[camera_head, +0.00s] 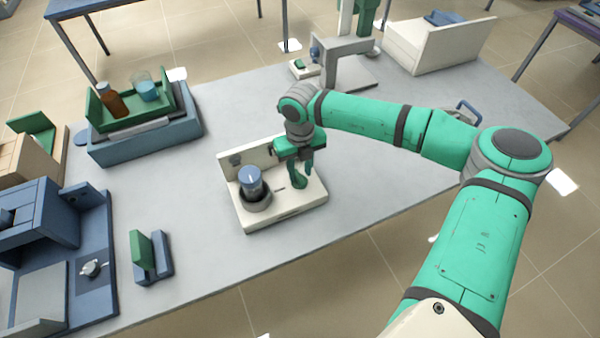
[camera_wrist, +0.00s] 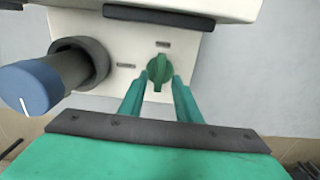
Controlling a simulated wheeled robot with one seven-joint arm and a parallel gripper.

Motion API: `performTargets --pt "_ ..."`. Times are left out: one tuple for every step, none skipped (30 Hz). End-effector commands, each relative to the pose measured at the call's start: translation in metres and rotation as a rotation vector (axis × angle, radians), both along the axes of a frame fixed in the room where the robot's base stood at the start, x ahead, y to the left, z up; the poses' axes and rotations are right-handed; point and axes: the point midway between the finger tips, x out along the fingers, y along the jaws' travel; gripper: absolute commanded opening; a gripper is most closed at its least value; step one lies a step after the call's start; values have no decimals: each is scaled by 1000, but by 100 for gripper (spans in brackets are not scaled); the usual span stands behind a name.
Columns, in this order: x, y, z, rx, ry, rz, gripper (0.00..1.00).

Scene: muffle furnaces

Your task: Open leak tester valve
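The leak tester (camera_head: 285,210) is a cream L-shaped unit on the grey table, with a blue-capped knob in a dark ring at its left. Its green valve handle (camera_wrist: 159,71) shows on the cream face in the wrist view, its grip upright in the picture. My gripper (camera_head: 300,178) points down over the right part of the tester. In the wrist view my gripper's two green fingers (camera_wrist: 160,84) stand apart, one on each side of the handle's lower part. I cannot tell whether they touch it. In the head view the fingers partly hide the handle.
The blue-capped knob (camera_wrist: 38,86) stands up close to the left of my fingers. The table around the tester is clear.

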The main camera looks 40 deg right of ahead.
Motion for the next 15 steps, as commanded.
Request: performTargets --pt "0 -1 11 -4 -2 0 30" --pt "0 -1 16 -3 -1 0 30" --pt "0 -1 24 -4 -1 0 30" --pt "0 -1 30 -4 -1 0 30" --pt "0 -1 36 -4 -2 0 30" --pt "0 -1 43 -4 -2 0 30" --pt "0 -1 49 -4 -2 0 30" --pt "0 -1 54 -4 -2 -1 30" --pt "0 -1 61 -4 -2 0 30" --pt "0 -1 65 -4 -2 0 30" --pt "0 -1 69 -3 -1 -1 30" --pt "0 -1 74 -3 -1 -1 30" --pt "0 -2 77 -3 -1 -1 30" --pt "0 -1 80 -3 -1 -1 30" --pt "0 -1 83 -2 -1 -1 30"
